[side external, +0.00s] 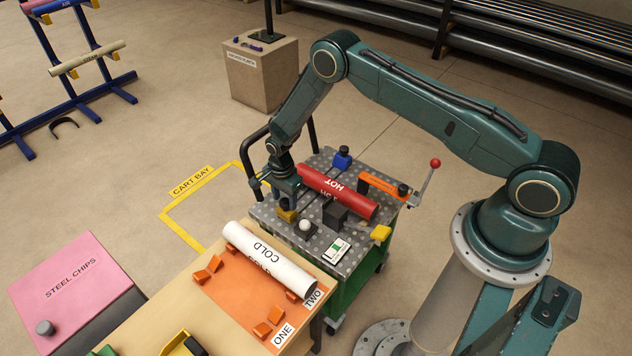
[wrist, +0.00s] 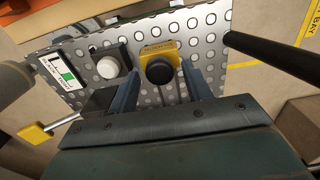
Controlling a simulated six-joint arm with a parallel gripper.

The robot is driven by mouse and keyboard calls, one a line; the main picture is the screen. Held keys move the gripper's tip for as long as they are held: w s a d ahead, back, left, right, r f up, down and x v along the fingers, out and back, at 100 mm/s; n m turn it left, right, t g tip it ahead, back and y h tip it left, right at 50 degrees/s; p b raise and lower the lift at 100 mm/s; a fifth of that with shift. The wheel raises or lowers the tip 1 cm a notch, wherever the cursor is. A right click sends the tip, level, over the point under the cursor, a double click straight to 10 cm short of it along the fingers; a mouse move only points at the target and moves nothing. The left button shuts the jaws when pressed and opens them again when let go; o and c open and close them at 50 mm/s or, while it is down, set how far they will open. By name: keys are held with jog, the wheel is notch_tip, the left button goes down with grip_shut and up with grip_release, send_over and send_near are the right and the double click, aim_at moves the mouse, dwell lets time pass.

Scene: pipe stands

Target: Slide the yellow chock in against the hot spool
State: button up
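The red hot spool (side external: 338,191) lies across the perforated top of the cart (side external: 318,160). The yellow chock (side external: 288,216) sits on the cart top near the spool's left end, with a visible gap from the spool. In the wrist view the chock (wrist: 158,48) has a black round knob on top. My gripper (side external: 287,204) is low over the chock. In the wrist view my gripper's (wrist: 161,76) two fingers stand apart on either side of the knob, with space on both sides. The hot spool does not show in the wrist view.
A white ball knob (side external: 305,225), a dark block (side external: 335,217) and a card (side external: 336,250) are on the cart. A blue chock (side external: 343,158) and orange clamp (side external: 384,186) stand behind. A black handle rail (side external: 253,150) rises at left. The white cold spool (side external: 268,258) lies on the near table.

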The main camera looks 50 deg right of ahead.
jog(key=c, duration=0.5)
jog(key=shift+d, duration=0.1)
jog(key=shift+d, duration=5.25)
jog(key=shift+o, duration=1.1)
jog(key=shift+d, duration=0.15)
jog(key=o, duration=0.5)
